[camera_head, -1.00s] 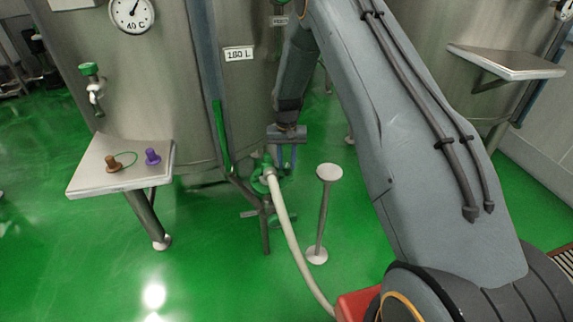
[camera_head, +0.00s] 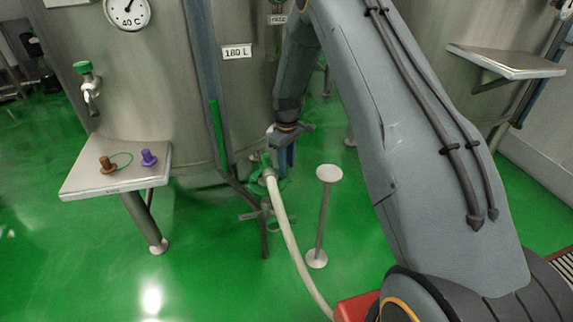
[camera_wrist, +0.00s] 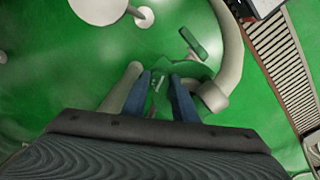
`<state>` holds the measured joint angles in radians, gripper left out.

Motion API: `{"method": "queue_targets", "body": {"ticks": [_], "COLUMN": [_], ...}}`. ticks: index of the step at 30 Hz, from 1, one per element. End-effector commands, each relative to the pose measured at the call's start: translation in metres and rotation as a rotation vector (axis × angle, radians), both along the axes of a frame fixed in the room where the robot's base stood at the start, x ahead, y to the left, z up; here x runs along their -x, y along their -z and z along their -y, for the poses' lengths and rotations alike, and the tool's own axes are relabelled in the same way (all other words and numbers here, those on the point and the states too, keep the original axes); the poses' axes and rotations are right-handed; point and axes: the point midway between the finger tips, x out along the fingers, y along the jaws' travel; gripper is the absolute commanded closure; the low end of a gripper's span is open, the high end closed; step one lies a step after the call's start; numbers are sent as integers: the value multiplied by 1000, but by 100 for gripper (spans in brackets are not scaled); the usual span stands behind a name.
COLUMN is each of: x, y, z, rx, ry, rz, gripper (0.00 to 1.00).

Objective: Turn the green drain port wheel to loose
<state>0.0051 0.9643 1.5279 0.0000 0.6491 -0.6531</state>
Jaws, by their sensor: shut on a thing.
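The green drain port wheel (camera_head: 259,181) sits low at the front of the large steel tank, around the end of the pale hose. My gripper (camera_head: 286,165) is at the wheel from above, its blue fingers pointing down and overlapping in the head view. In the wrist view my gripper (camera_wrist: 161,92) is shut on a green part of the wheel (camera_wrist: 160,100) between its two blue fingers. Much of the wheel is hidden there by the gripper. I cannot read whether the wheel stands at loose or tight.
The pale hose (camera_head: 287,236) runs from the port down to a red object (camera_head: 357,307). A white-topped post (camera_head: 329,174) stands right of the port. A steel shelf (camera_head: 85,187) with brown and purple fittings is at left. Green floor between is open.

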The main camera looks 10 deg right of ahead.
Motion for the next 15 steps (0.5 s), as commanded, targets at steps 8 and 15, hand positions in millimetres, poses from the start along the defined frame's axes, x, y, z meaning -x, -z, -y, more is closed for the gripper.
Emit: {"method": "queue_targets", "body": {"ticks": [8,15], "x": [0,0], "y": [0,0], "z": [0,1], "rx": [0,0], "ry": [-117,-151], "rz": [-1,-1], "gripper": [97,97]}}
